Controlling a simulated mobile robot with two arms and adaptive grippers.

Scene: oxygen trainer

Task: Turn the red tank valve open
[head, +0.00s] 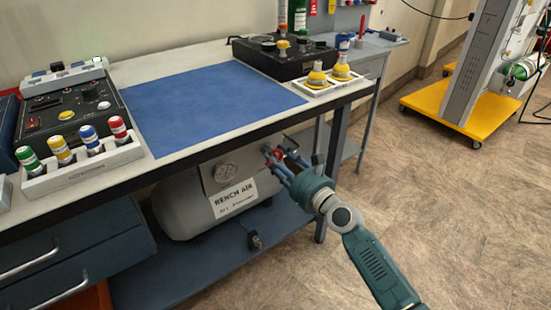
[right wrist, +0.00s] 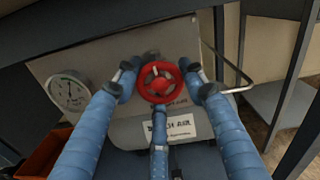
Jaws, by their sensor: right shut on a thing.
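The red tank valve (right wrist: 160,82) is a round handwheel on the front of the bench air tank, under the workbench. In the right wrist view my right gripper (right wrist: 159,85) has its blue fingers around the wheel, one at each side and one below. The gripper is shut on the wheel. In the head view the right gripper (head: 276,158) reaches the tank (head: 185,208) from the right, and only a little red of the valve (head: 267,150) shows between the fingers. My left gripper is not in view.
A pressure gauge (right wrist: 69,91) sits left of the valve. A "BENCH AIR" label (head: 233,198) is below it. The workbench edge (head: 215,142) runs just above the tank. A bench leg (head: 336,140) stands right of my gripper.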

